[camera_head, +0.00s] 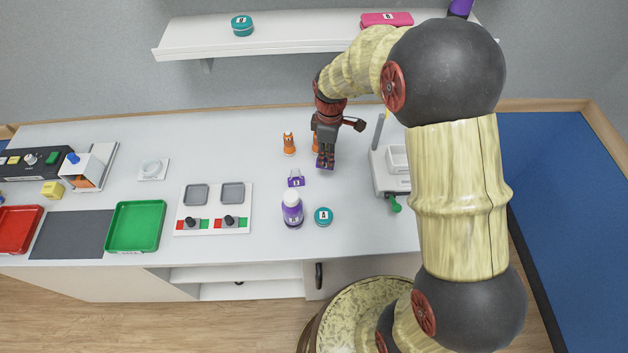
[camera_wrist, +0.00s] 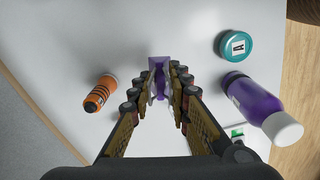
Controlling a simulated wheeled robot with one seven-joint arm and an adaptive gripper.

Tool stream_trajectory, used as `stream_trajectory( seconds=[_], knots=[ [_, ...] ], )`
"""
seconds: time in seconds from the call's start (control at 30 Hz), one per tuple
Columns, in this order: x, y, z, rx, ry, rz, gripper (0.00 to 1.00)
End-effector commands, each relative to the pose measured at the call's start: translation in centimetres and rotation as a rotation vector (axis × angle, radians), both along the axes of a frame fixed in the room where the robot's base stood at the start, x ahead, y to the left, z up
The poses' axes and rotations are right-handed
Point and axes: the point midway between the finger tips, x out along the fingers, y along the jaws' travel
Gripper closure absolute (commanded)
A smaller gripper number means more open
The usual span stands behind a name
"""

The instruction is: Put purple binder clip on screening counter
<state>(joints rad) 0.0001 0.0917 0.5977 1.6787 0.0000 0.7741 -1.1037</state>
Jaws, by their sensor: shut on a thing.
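My gripper (camera_head: 325,158) is over the back right part of the white counter (camera_head: 255,165), pointing down. It is shut on a small purple thing (camera_head: 324,164), which looks like a purple binder clip. In the wrist view the purple piece (camera_wrist: 159,63) shows between my fingertips (camera_wrist: 159,80), partly hidden by them. I cannot tell whether it touches the counter. A second purple clip (camera_head: 296,181) with a white label lies on the counter, to the left and nearer the front; I cannot make it out in the wrist view.
An orange bottle (camera_head: 289,144), a purple bottle (camera_head: 292,210) and a teal tin (camera_head: 323,216) stand near my gripper. A white device (camera_head: 386,172) is to the right. A switch panel (camera_head: 213,208) and green tray (camera_head: 136,226) are left. A shelf (camera_head: 300,38) hangs above.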

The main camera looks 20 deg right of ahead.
Motion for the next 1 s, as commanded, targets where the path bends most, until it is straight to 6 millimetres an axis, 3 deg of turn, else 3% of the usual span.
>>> stream_trajectory(
  seconds=[0.1, 0.27, 0.53, 0.83, 1.0],
  knots=[
    [-0.2, 0.0, 1.2, 0.001, 0.001, 0.143, 1.0],
    [-0.3, 0.0, 1.2, 0.0, 0.002, 0.241, 1.0],
    [-0.3, 0.0, -3.3, 0.001, 0.003, 0.256, 1.0],
    [-0.3, 0.0, -5.8, 0.001, 0.002, 0.254, 1.0],
    [-0.4, 0.0, -8.2, 0.001, 0.003, 0.254, 1.0]
  ],
)
